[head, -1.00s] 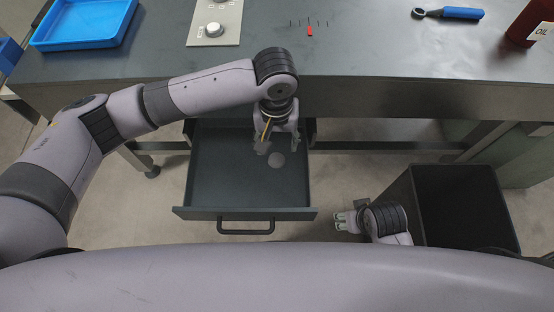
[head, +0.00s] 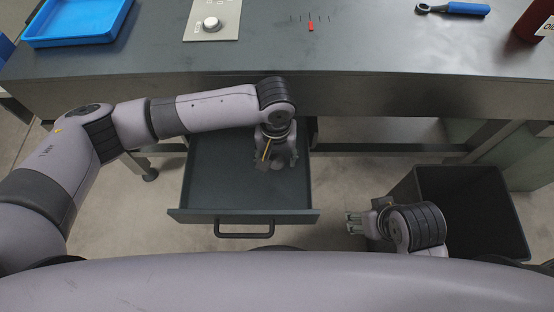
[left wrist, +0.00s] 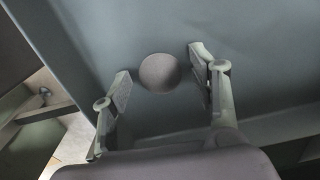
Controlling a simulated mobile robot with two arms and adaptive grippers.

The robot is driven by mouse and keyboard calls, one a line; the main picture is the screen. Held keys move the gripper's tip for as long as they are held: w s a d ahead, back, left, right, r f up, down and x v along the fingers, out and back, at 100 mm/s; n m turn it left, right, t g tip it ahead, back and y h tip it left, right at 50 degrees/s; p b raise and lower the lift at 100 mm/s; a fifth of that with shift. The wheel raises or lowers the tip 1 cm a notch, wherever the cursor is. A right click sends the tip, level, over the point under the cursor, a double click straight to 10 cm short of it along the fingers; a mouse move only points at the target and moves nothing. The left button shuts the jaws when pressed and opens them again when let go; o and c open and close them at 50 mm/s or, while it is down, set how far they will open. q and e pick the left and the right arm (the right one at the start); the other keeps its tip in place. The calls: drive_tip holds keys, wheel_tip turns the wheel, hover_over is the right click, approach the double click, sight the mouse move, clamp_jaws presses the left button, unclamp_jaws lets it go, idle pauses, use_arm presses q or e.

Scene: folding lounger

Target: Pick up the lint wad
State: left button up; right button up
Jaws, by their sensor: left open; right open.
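The lint wad (left wrist: 159,72) is a small round grey ball on the floor of the open drawer. In the left wrist view it lies between the tips of my open left gripper (left wrist: 159,88), with a gap visible on either side. In the head view my left gripper (head: 278,161) points down into the drawer and the wad (head: 279,164) is mostly hidden beneath it. My right gripper (head: 356,222) is open and empty, to the right of the drawer, beside the bin.
The drawer (head: 205,185) is pulled out below the workbench (head: 370,60) and otherwise looks empty. A black open bin (head: 425,185) stands to the right. On the bench are a blue tray (head: 78,22), a knob panel (head: 212,20), a blue-handled tool (head: 455,8) and a red bottle (head: 535,22).

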use_arm(q)
drive_tip(key=shift+c, duration=0.6)
drive_tip(key=c, duration=0.7)
